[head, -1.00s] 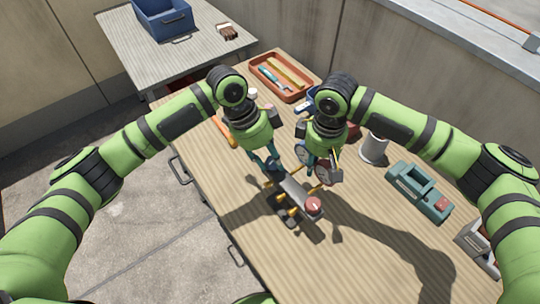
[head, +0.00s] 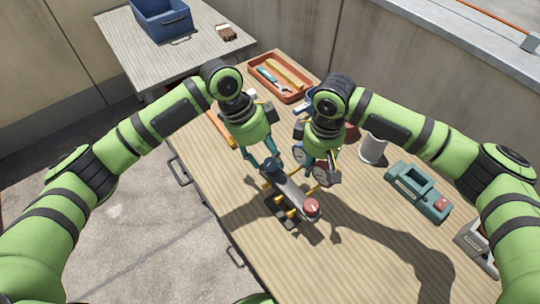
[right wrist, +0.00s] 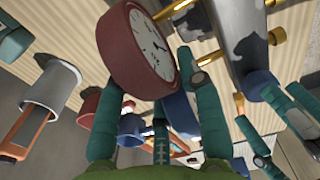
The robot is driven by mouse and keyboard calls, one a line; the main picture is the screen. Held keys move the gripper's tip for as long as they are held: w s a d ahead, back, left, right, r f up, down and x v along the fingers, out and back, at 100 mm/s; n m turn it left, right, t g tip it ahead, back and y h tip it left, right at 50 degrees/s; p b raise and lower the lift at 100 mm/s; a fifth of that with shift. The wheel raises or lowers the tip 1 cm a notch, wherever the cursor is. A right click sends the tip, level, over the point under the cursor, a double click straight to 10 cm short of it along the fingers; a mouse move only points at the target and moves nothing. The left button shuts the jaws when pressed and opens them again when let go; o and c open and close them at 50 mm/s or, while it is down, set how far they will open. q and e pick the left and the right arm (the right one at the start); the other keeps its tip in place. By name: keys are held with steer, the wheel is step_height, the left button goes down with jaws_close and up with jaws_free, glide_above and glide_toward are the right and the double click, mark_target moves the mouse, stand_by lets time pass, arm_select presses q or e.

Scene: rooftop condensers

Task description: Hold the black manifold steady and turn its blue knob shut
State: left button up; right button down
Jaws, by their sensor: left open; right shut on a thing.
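The black manifold (head: 290,188) is above the wooden table, with a red knob (head: 312,206) at its near end and a blue knob (head: 268,168) at its far end. Two round gauges are beside it; the red gauge (head: 322,173) fills much of the right wrist view (right wrist: 138,50).
An orange tray (head: 281,93) with tools lies at the back. A grey cup (head: 372,150) and a teal case (head: 418,190) stand to the right. A blue bin (head: 160,28) and a brush (head: 227,33) are on the second table. The near right tabletop is mostly clear.

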arm_select(q)
steer(key=v, duration=1)
steer(key=shift+r, duration=0.25)
steer(key=m+t+y, duration=0.1)
steer(key=m+y, duration=0.3)
steer(key=m, duration=0.5)
glide_above(269, 162)
steer(key=f, duration=1.1)
steer(key=shift+w+d+f, duration=0.2)
steer(key=shift+f, duration=0.05)
steer(key=c, duration=1.1)
